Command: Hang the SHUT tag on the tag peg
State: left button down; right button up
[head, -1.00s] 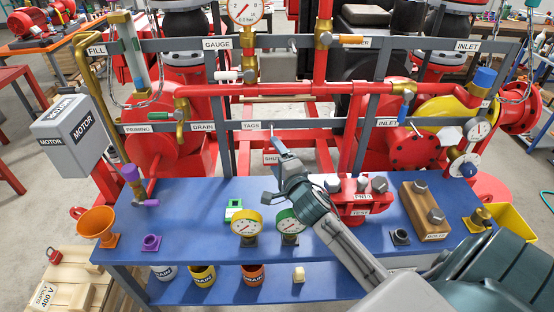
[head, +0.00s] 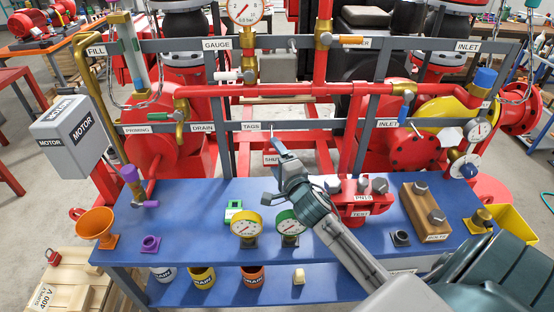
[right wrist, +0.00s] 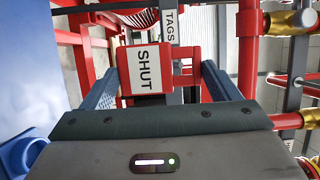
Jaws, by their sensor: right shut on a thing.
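The SHUT tag (right wrist: 146,68) is red with a white label and sits between the fingers of my right gripper (right wrist: 160,80) in the right wrist view. In the head view the tag (head: 271,159) shows just beyond and below the fingertips, partly hidden. My right gripper (head: 278,148) is shut on it, in front of the frame's lower rail. A small peg (head: 272,131) stands out from that rail, right of the TAGS label (head: 250,126). The tag appears below the peg and apart from it. The TAGS label (right wrist: 170,22) also shows at the top of the wrist view. My left gripper is not in view.
The blue bench (head: 190,205) lies below, with a yellow gauge (head: 246,226), a green gauge (head: 290,224) and a red flanged block (head: 352,205) near my right arm. Red pipes and grey uprights surround the rail.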

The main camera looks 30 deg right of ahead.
jog(key=shift+w+d, duration=0.1)
jog(key=shift+w, duration=0.1)
jog(key=shift+w+d, duration=0.2)
jog(key=shift+w, duration=0.15)
jog(key=shift+w+d+b, duration=0.1)
jog(key=shift+w+b, duration=0.05)
jog(key=shift+b, duration=0.15)
dwell(0.4)
jog(key=shift+w+d+f+b, duration=0.1)
jog(key=shift+w+d+b, duration=0.15)
jog(key=shift+w+d, duration=0.35)
jog(key=shift+w+d+f+b, duration=0.1)
jog(key=shift+w+d+b, duration=0.15)
jog(key=shift+w, duration=0.55)
jog(key=shift+w+f+b, duration=0.1)
jog(key=shift+f+b, duration=0.3)
jog(key=shift+b, duration=0.1)
dwell(0.3)
jog(key=o, duration=0.9)
